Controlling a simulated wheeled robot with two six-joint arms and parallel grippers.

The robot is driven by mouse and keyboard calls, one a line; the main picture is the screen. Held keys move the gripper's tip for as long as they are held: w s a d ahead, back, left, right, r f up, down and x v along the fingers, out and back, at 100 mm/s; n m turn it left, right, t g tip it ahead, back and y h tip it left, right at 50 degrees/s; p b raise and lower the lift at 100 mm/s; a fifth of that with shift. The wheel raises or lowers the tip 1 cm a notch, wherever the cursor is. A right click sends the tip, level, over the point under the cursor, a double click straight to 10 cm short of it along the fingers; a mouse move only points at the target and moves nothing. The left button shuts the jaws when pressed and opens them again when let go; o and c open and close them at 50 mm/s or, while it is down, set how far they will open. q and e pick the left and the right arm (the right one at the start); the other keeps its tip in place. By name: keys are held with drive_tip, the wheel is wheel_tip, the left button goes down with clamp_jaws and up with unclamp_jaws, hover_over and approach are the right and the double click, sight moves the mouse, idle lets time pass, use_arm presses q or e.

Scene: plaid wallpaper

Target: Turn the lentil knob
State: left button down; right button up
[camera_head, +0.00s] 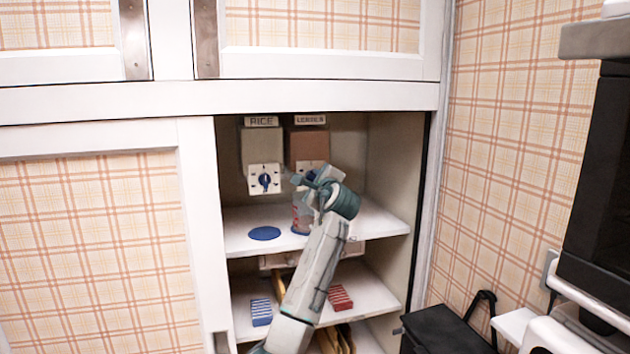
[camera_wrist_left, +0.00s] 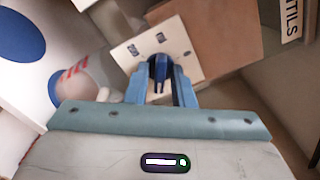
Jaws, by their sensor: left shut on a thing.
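The lentil dispenser (camera_head: 309,143) is a brown box under a label in the cabinet, right of the rice dispenser. It also shows in the left wrist view (camera_wrist_left: 220,30). Its pale dial plate (camera_wrist_left: 187,58) carries the dark blue lentil knob (camera_wrist_left: 158,67). My left gripper (camera_head: 308,179) reaches up to the plate and covers most of the knob in the head view. In the left wrist view its blue fingers (camera_wrist_left: 161,76) are shut on the knob, one on each side. My right gripper is not in view.
A clear container with red marks (camera_head: 299,212) stands on the shelf below the lentil dispenser. The rice dispenser (camera_head: 262,146) has its own blue knob (camera_head: 264,181), with a blue disc (camera_head: 265,233) on the shelf below. The cabinet's side walls are close.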

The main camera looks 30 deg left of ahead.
use_arm(q)
drive_tip(key=shift+n, duration=0.3)
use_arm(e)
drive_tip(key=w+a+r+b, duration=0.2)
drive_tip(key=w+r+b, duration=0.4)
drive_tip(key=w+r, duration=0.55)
use_arm(q)
drive_tip(key=shift+f+n+b, duration=0.15)
drive_tip(key=shift+n+b, duration=1.9)
drive_tip(key=shift+n, duration=9.95)
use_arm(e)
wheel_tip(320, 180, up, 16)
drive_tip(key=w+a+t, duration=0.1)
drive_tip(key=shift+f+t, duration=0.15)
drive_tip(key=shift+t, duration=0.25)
use_arm(q)
drive_tip(key=c, duration=1.5)
unclamp_jaws()
